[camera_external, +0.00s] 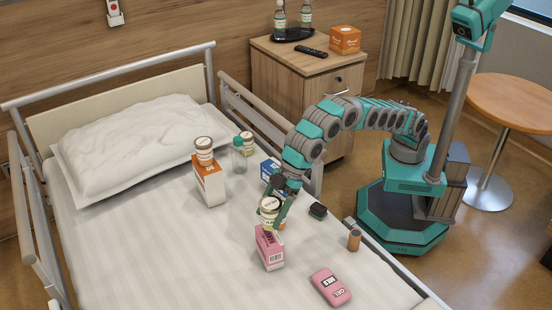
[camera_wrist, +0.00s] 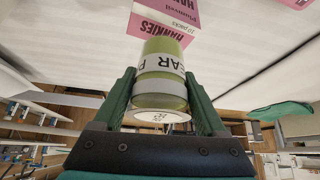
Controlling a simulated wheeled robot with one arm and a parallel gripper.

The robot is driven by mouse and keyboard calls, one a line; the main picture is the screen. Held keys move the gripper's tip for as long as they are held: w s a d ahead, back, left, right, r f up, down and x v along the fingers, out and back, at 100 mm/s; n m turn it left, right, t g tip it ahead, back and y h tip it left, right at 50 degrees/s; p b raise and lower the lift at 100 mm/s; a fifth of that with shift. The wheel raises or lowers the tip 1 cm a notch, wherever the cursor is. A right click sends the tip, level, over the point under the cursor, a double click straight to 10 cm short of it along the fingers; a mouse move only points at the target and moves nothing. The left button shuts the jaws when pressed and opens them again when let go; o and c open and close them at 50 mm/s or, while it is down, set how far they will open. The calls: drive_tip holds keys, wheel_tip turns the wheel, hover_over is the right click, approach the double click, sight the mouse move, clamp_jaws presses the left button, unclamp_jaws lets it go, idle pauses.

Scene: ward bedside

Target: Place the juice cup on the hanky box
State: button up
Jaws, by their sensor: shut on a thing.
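The juice cup (camera_external: 269,206), pale green with a white label band and a light lid, is between the fingers of my gripper (camera_external: 279,199). In the wrist view the cup (camera_wrist: 160,72) sits between the two green fingers of my gripper (camera_wrist: 164,100), which is shut on it. The hanky box (camera_external: 269,249) is pink and white and stands upright on the bed. The cup is over the top of the box; I cannot tell whether it touches. In the wrist view the pink hanky box (camera_wrist: 165,24) is partly hidden behind the cup.
On the bed are an orange-white box (camera_external: 208,183) with a jar (camera_external: 204,150) on it, a clear bottle (camera_external: 239,161), a blue box (camera_external: 268,171), a dark green item (camera_external: 318,211), a brown cylinder (camera_external: 354,241) and a pink case (camera_external: 331,287). The bed's left front is clear.

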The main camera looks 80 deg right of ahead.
sight(269, 223)
drive_tip(key=shift+w+a+f, duration=0.1)
drive_tip(key=shift+w+a, duration=0.1)
drive_tip(key=shift+a, duration=0.05)
drive_tip(key=shift+f, duration=1.7)
drive_tip(key=shift+f, duration=0.15)
drive_tip(key=o, duration=1.5)
